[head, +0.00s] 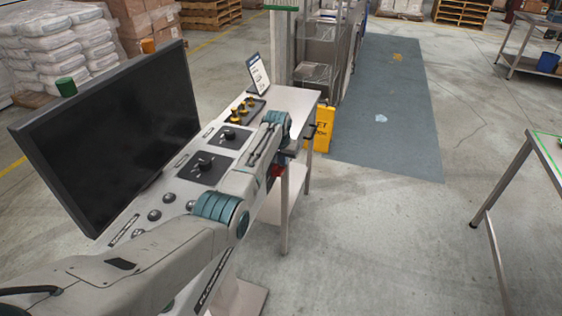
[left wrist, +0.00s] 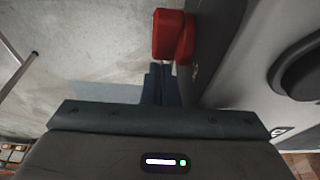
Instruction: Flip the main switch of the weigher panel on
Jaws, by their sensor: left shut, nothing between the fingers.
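The weigher panel (head: 172,187) is a light grey sloping console with black knobs and a dark screen, at the left of the head view. A red switch handle (left wrist: 168,36) stands out from the panel's grey side in the left wrist view. A bit of red (head: 276,170) shows below my left wrist in the head view, mostly hidden by the arm. My left gripper (left wrist: 160,68) is shut and empty, its fingertips just short of the red handle. Whether they touch it, and whether the switch is on or off, I cannot tell. My right gripper is not in view.
A steel table (head: 297,98) with yellow-knobbed parts and a small sign stands just beyond the panel. A yellow wet-floor sign (head: 323,130) stands behind it. Another table (head: 548,150) is at the right edge.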

